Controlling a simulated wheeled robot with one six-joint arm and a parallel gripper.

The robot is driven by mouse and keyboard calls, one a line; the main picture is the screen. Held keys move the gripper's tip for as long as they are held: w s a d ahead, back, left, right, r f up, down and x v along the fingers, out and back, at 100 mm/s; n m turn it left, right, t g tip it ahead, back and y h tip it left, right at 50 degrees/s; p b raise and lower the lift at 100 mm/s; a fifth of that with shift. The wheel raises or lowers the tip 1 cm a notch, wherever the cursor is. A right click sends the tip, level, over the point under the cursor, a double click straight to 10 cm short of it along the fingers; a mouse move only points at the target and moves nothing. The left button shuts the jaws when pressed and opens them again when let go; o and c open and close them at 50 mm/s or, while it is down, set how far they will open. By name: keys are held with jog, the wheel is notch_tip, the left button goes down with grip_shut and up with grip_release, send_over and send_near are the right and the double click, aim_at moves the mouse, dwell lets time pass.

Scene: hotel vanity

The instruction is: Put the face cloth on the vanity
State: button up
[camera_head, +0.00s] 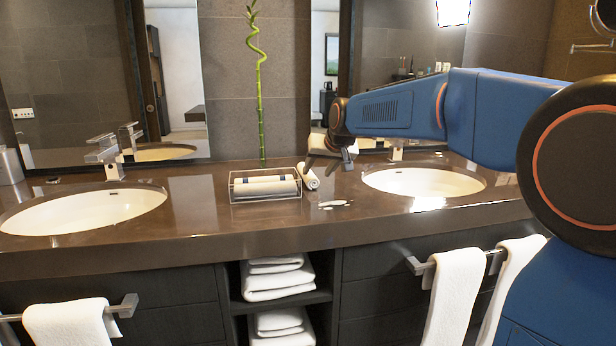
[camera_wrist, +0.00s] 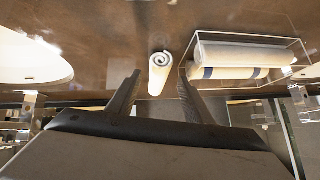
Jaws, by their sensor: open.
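The face cloth (camera_head: 311,179) is a small white roll lying on the brown vanity top (camera_head: 200,215), just right of a clear tray. In the wrist view the face cloth (camera_wrist: 160,74) shows its spiral end, and it appears between my two fingertips and a little beyond them. My gripper (camera_head: 328,164) is open and empty, low over the counter by the cloth's far right side. It also shows in the wrist view (camera_wrist: 158,80). No finger is clearly touching the cloth.
The clear tray (camera_head: 233,192) holds rolled white cloths with a dark band. Sinks lie left (camera_head: 85,212) and right (camera_head: 424,182). A bamboo stalk (camera_head: 259,110) stands behind the tray. Pale patches (camera_head: 334,204) mark the counter ahead of my gripper. Folded towels sit on shelves below.

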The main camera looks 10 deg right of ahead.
aim_at(314, 175)
jog(key=shift+x, duration=3.1)
jog(key=shift+w+d+r, duration=0.1)
jog(key=shift+d+r, duration=0.05)
jog(key=shift+r, duration=0.05)
jog(key=shift+c, duration=0.6)
jog(key=c, duration=0.8)
